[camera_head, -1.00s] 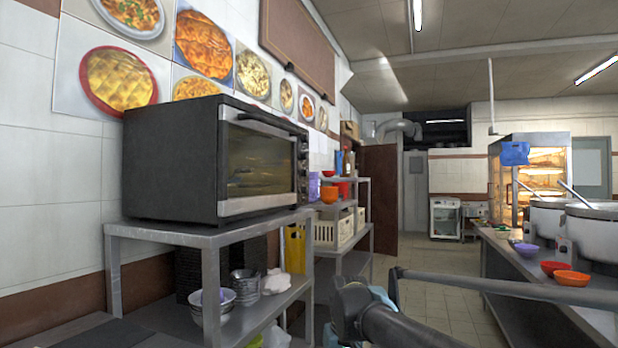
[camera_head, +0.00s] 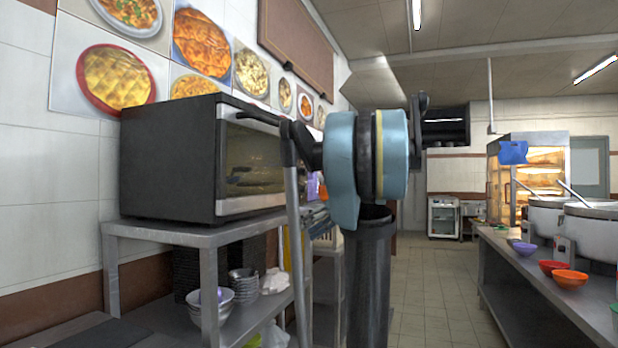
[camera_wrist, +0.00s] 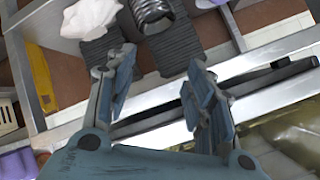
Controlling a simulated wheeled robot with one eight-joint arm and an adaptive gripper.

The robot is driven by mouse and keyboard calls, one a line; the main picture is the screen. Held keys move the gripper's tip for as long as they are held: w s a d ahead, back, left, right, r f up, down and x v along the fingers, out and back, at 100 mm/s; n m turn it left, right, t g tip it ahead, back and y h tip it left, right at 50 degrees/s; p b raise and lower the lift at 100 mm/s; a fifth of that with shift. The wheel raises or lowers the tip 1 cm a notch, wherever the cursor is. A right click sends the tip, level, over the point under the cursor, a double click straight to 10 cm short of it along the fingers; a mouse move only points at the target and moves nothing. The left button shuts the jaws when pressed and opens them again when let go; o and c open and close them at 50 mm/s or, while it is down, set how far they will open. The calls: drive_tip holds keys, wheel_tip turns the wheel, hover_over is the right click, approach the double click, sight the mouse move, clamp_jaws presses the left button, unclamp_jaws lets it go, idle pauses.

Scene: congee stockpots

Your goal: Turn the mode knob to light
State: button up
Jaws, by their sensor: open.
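The black toaster oven (camera_head: 170,160) stands on a steel shelf at the left in the head view. Its glass door (camera_head: 253,160) is closed and faces right. The control strip with the knobs, at the door's far side, is hidden behind my arm, so I cannot see the mode knob or its setting. In the wrist view, my gripper (camera_wrist: 160,82) is open, with nothing between its two blue-grey fingers. Part of the oven's door glass (camera_wrist: 295,138) shows at lower right there, beside the fingers. No knob can be made out in that view.
The steel shelf (camera_head: 190,234) under the oven holds stacked bowls (camera_head: 243,281) and a white cloth (camera_head: 275,281) on its lower level; the cloth also shows in the wrist view (camera_wrist: 92,16). A counter with pots and bowls (camera_head: 571,280) stands at right. The aisle floor (camera_head: 430,285) is clear.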

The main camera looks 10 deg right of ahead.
drive_tip(key=w+d+r+n+t+y, duration=0.2)
drive_tip(key=w+d+r+t+y, duration=0.1)
drive_tip(key=w+d+r, duration=0.7)
drive_tip(key=n+t+y, duration=0.2)
approach(306, 172)
drive_tip(key=x, duration=0.8)
drive_tip(key=shift+w+a, duration=0.2)
drive_tip(key=shift+w, duration=0.05)
drive_tip(key=shift+c, duration=0.6)
drive_tip(key=c, duration=1)
